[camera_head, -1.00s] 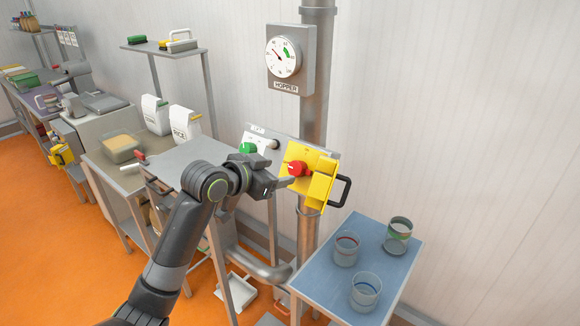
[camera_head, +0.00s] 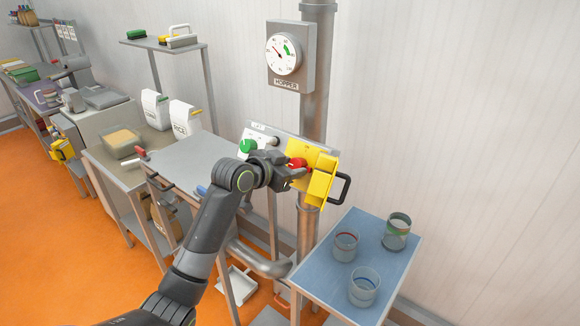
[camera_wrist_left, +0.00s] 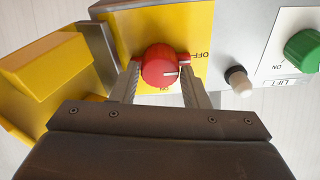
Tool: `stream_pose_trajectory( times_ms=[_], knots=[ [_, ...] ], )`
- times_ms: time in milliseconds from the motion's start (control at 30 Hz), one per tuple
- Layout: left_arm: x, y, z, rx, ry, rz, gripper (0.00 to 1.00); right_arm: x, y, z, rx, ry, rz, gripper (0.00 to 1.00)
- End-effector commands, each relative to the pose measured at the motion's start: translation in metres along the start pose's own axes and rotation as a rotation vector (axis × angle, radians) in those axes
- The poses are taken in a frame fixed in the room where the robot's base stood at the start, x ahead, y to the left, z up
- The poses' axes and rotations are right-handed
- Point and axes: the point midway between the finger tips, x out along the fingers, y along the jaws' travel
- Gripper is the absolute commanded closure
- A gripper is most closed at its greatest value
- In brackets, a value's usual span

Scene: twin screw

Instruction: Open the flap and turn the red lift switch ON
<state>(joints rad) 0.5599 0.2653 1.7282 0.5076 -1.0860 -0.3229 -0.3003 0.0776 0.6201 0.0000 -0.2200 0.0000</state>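The red switch (camera_head: 297,163) is a round knob on a yellow plate on the tilted grey panel. In the left wrist view the red knob (camera_wrist_left: 160,66) has a white mark pointing right, toward the OFF lettering; ON is printed below it. The yellow flap (camera_head: 321,182) is swung open beside the knob and also shows in the left wrist view (camera_wrist_left: 45,70). My left gripper (camera_head: 296,172) is at the knob. In the left wrist view its fingers (camera_wrist_left: 160,78) lie on both sides of the knob; whether they press on it I cannot tell. My right gripper is out of view.
A black handle (camera_head: 343,187) sticks out right of the flap. A blue-topped table (camera_head: 325,275) with jars stands below right. A pipe (camera_head: 314,110) rises behind.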

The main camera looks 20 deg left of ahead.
Motion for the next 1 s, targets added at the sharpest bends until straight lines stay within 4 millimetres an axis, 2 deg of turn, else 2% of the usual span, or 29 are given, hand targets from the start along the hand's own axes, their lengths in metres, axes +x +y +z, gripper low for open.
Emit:
stream_pose_trajectory(
  times_ms=[33, 200, 567, 1000],
  knots=[
    [0.0, 0.0, 0.0, 0.0, 0.0, 0.0, 0.66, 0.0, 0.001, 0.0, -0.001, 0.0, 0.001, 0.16],
    [0.0, 0.0, 0.0, 0.0, 0.0, 0.0, 0.85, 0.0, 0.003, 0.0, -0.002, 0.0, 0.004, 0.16],
    [0.0, 0.0, 0.001, 0.067, 0.0, 0.009, 0.85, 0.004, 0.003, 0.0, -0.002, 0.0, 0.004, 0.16],
    [0.001, -0.001, 0.001, 0.42, 0.002, 0.048, 0.85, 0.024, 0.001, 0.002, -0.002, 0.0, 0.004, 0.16]
  ],
)
